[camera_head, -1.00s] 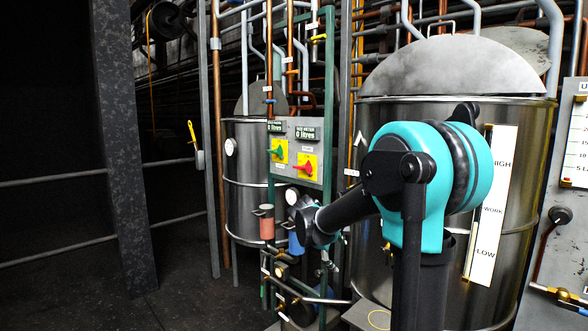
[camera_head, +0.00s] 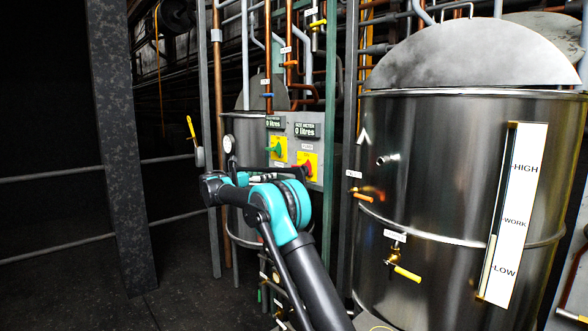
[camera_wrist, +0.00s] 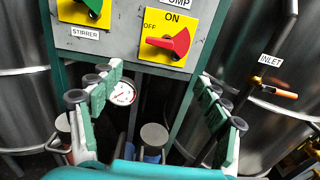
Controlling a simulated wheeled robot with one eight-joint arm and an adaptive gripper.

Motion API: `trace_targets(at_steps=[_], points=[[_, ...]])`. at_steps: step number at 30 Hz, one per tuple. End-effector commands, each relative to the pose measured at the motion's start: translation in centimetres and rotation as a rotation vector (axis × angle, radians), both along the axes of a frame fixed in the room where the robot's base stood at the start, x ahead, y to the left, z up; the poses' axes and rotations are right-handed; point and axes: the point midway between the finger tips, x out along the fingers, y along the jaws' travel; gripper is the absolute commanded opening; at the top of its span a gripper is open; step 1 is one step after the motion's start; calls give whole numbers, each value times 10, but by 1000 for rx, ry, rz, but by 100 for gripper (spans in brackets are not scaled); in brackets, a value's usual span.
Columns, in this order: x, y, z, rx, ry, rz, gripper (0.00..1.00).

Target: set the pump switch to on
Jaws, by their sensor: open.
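The pump switch is a red knob (camera_wrist: 168,43) on a yellow plate, with ON above it and OFF at its left. Its narrow end points left, toward OFF, in the wrist view. In the head view the red knob (camera_head: 308,168) sits on the grey panel just right of my gripper (camera_head: 268,174). In the wrist view my gripper (camera_wrist: 160,110) is open and empty. Its two green-padded fingers are spread below the panel's lower edge, one to each side of the knob, apart from it. The head view does not show the fingertips clearly.
A green stirrer switch (camera_wrist: 92,8) is left of the pump switch. A pipe valve with an orange handle, labelled INLET (camera_wrist: 275,92), is at the right. Green posts flank the panel. A large steel tank (camera_head: 440,180) stands right of it. A round gauge (camera_wrist: 122,93) shows between the fingers.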

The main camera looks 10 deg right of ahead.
Motion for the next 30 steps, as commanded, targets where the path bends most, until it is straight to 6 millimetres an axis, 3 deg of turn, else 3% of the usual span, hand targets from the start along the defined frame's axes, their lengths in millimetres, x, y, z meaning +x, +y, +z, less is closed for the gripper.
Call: trace_targets(at_steps=[5, 24, 30], points=[[9, -11, 1, -8, 2, -2, 76], [80, -110, 0, -3, 1, -2, 76], [96, -131, 0, -3, 1, -1, 76]])
